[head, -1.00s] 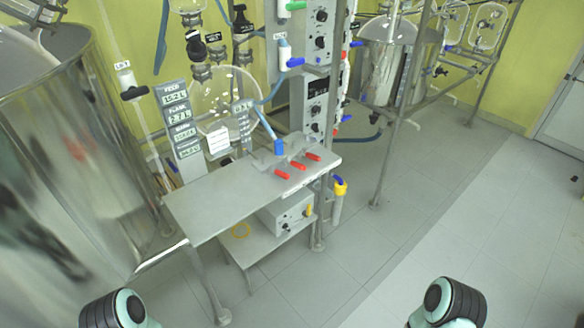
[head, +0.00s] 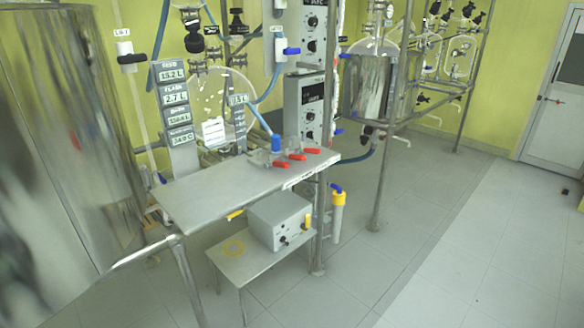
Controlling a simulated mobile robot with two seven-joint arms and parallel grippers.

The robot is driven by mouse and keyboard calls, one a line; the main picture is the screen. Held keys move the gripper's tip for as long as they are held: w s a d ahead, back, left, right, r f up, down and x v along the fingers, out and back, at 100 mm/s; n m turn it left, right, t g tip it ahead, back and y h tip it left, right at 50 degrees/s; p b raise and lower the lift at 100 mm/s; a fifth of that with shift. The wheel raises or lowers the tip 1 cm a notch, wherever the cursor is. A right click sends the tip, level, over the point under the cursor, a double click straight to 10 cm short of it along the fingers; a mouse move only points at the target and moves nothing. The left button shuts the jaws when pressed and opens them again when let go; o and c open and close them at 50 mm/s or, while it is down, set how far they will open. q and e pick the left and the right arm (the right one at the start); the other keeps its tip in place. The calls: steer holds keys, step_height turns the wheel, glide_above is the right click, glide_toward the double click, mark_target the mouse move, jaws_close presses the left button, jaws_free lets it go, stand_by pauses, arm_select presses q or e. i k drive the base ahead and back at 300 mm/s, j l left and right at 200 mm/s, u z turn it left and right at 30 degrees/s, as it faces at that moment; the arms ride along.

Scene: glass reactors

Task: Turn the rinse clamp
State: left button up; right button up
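Several small clamps with handles sit on the right end of a steel table (head: 215,192). Three have red handles: a front one (head: 281,165), a middle one (head: 298,157) and a back one (head: 312,150). A blue-capped fitting (head: 276,143) stands beside them, with a pale blue hose running up from it. Labels on the table's edge are too small to read, so I cannot tell which one is the rinse clamp. Neither of my grippers is in view.
A large steel vessel (head: 60,150) stands at the left. A grey box (head: 279,219) sits on a low shelf (head: 262,258) below the table. A yellow-and-blue topped tube (head: 338,205) stands right of the table. The floor (head: 450,220) at the right is clear.

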mark_target(293, 157)
steer(key=i+u, duration=0.2)
steer(key=u, duration=0.2)
steer(key=i+l+u, duration=0.2)
steer(key=u, duration=0.2)
steer(key=i+l+u, duration=0.2)
steer(key=u, duration=0.15)
